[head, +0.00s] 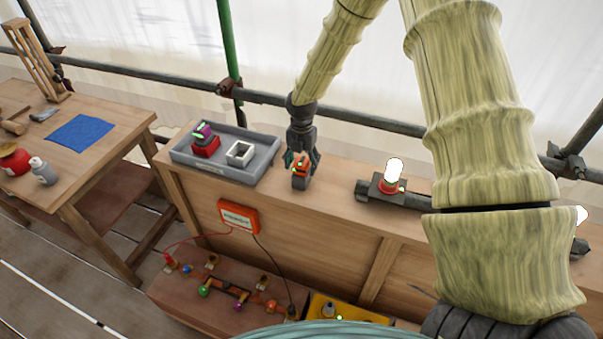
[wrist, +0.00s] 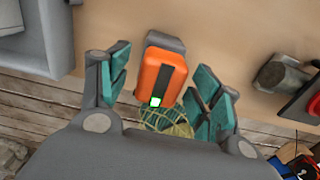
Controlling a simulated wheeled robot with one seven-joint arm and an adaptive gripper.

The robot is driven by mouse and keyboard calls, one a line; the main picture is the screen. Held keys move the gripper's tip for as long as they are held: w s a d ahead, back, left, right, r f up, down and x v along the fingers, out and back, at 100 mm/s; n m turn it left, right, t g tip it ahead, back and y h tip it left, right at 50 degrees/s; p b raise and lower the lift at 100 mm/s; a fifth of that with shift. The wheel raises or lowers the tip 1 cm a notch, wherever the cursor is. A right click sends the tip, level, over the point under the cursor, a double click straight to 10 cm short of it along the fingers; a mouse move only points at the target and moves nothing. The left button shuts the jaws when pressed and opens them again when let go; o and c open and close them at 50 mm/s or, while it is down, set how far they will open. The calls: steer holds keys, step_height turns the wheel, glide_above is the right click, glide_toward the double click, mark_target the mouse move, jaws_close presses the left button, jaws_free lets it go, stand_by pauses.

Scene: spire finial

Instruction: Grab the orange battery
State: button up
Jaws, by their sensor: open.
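The orange battery (head: 300,170) stands on the wooden bench, right of the grey tray, in the head view. In the wrist view the orange battery (wrist: 162,72) has a dark grey end and a small green light, and it lies between my two teal-padded fingers. My gripper (head: 302,160) is over the battery from above in the head view. In the wrist view my gripper (wrist: 160,85) is open, with a gap visible on both sides of the battery. Its lower part is partly hidden in the head view.
The grey tray (head: 263,166) holds a red-and-purple item (head: 205,142) and a white square holder (head: 240,153). A lamp (head: 391,178) on a dark bar stands to the right on the bench. A green pole (head: 229,40) and a rail run behind. An orange meter (head: 238,216) hangs on the bench front.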

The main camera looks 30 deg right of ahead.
steer(key=shift+c, duration=0.3)
jaws_close()
steer(key=shift+r, duration=0.2)
